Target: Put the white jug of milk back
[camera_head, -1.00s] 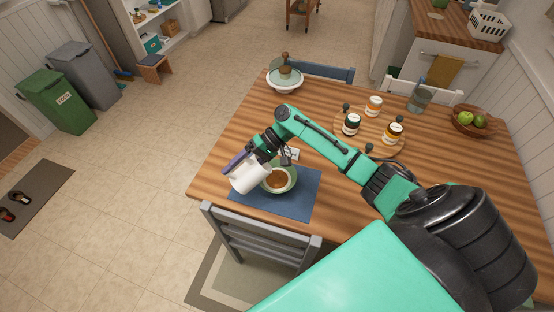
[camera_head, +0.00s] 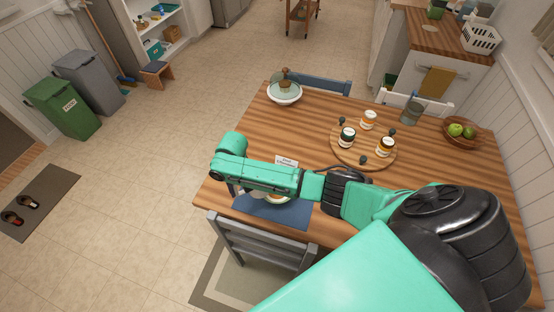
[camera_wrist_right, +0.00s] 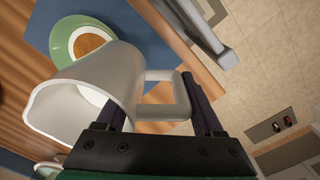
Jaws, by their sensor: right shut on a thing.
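The white jug (camera_wrist_right: 95,92) fills the left of the right wrist view, with its handle (camera_wrist_right: 168,95) toward my gripper. My right gripper (camera_wrist_right: 152,92) is shut on the jug; its fingers sit on both sides of the handle. In the head view my right arm hides the gripper and nearly all of the jug. A green-rimmed bowl (camera_wrist_right: 72,38) with brown contents lies just past the jug, on a blue placemat (camera_head: 275,213). The jug covers part of the bowl in the wrist view. My left gripper is not in view.
A round board (camera_head: 350,155) with several jars stands mid-table. A grey chair (camera_head: 262,247) stands against the near edge.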

